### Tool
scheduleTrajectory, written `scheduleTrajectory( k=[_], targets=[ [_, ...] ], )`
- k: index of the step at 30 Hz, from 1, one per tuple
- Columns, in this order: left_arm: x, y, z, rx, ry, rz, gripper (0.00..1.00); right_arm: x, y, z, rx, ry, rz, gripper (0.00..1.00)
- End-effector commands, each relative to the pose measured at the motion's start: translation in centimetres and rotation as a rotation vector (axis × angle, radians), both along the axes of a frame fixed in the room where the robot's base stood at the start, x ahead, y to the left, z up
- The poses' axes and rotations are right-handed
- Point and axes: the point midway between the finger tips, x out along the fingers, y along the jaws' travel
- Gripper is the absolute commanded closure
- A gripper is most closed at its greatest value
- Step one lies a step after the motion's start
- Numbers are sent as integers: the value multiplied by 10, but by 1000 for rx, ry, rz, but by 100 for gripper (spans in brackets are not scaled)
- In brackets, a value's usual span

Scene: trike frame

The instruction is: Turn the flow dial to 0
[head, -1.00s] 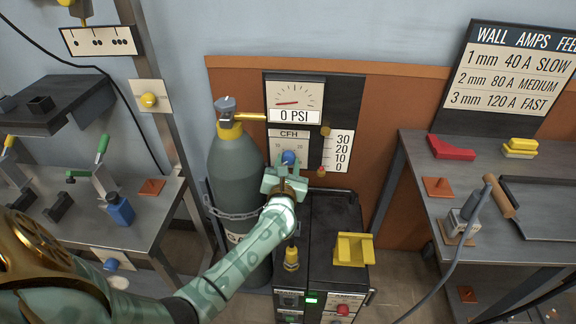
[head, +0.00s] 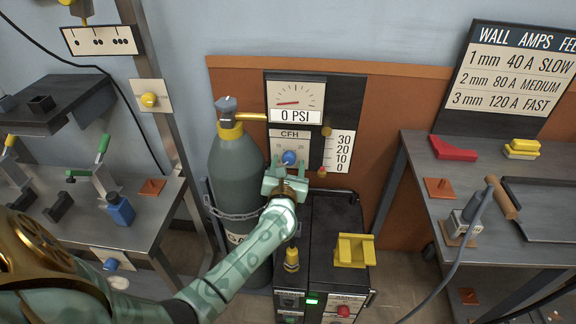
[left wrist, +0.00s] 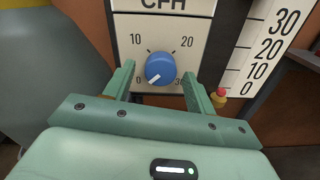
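The blue flow dial (head: 289,157) sits on the CFH panel (head: 279,134) below the pressure gauge, which reads 0 PSI. In the left wrist view the dial (left wrist: 160,69) has a white pointer mark aimed down and left, towards the 0 label. The 10 and 20 labels show above it. My left gripper (head: 286,174) is just below and in front of the dial. Its fingers are open, one on each side of the dial with gaps between, and it holds nothing. My right gripper is not in view.
A flow scale (head: 342,151) from 0 to 30 stands right of the dial, with a small red and yellow piece (head: 321,172) near its foot. A chained gas cylinder (head: 236,175) stands left. A dark welder box (head: 335,225) with a yellow bracket (head: 354,250) is below.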

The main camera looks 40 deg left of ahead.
Motion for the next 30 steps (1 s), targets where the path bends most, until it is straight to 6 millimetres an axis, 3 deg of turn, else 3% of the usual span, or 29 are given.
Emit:
scheduleTrajectory(
  k=[7, 21, 30],
  targets=[
    [-14, -9, 3, 0, -1, -1, 44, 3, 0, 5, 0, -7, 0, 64],
    [-115, -70, 2, -1, 1, -1, 44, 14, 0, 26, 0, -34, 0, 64],
    [-139, -85, 1, -1, -1, 1, 44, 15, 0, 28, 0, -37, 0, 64]
  ],
)
